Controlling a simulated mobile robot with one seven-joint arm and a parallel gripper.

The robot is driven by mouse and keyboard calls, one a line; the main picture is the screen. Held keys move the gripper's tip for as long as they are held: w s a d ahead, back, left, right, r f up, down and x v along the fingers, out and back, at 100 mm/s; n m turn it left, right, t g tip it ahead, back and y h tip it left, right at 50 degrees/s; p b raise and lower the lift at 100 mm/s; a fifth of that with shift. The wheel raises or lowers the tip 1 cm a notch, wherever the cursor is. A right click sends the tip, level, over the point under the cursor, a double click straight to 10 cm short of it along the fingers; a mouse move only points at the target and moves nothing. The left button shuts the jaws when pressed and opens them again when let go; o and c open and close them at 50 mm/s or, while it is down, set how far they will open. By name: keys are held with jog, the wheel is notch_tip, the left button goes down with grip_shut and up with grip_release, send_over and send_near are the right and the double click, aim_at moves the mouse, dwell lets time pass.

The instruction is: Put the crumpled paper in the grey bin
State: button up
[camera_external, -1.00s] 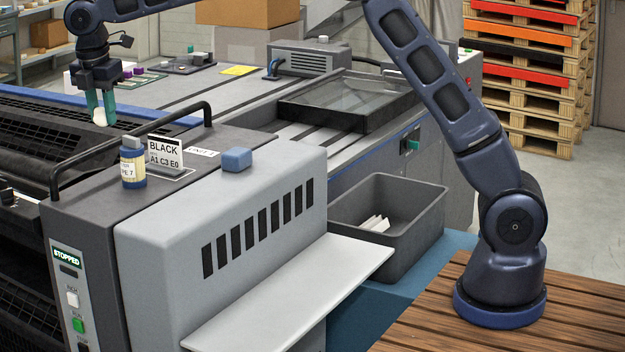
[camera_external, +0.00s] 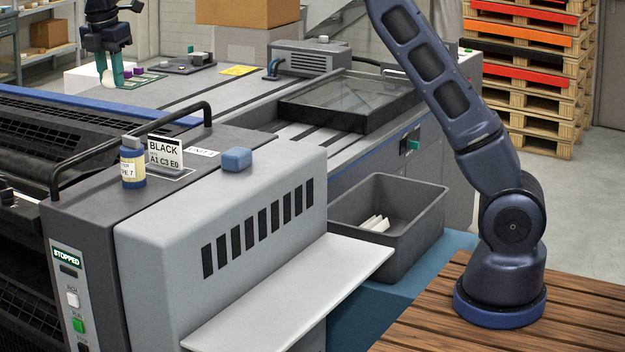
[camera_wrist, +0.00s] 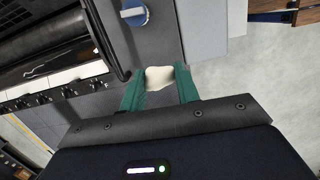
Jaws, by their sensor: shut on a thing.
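The crumpled paper (camera_external: 107,79) is a small off-white wad between the green fingertips of my gripper (camera_external: 110,74). My gripper is shut on it and holds it up at the upper left of the external view, beyond the dark press rollers. In the wrist view the crumpled paper (camera_wrist: 159,78) shows between the two green fingers of my gripper (camera_wrist: 160,86).
A glass-topped frame (camera_external: 345,104) lies behind the bin. A pale shelf (camera_external: 290,295) juts out before it.

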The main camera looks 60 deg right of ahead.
jog(key=d+m+g, duration=0.1)
jog(key=d+m, duration=0.8)
jog(key=d, duration=3.7)
jog(key=s+d+m+y, duration=0.1)
jog(key=s+d+m, duration=0.2)
jog(key=s+d, duration=0.65)
jog(key=s+d+m, duration=0.3)
jog(key=s+d, duration=0.2)
jog(key=d, duration=0.9)
jog(key=s+d+m+y, duration=0.1)
jog(key=s+d+m, duration=0.2)
jog(key=s+d, duration=0.7)
jog(key=shift+g, duration=0.4)
jog(key=f, duration=2.1)
jog(key=w+d+f, duration=0.1)
jog(key=f, duration=2.1)
jog(key=w+d+f, duration=0.1)
jog(key=f, duration=2)
jog(key=shift+d+f, duration=0.15)
jog(key=shift+d, duration=0.05)
jog(key=shift+f, duration=0.15)
jog(key=o, duration=0.7)
jog(key=shift+c, duration=0.2)
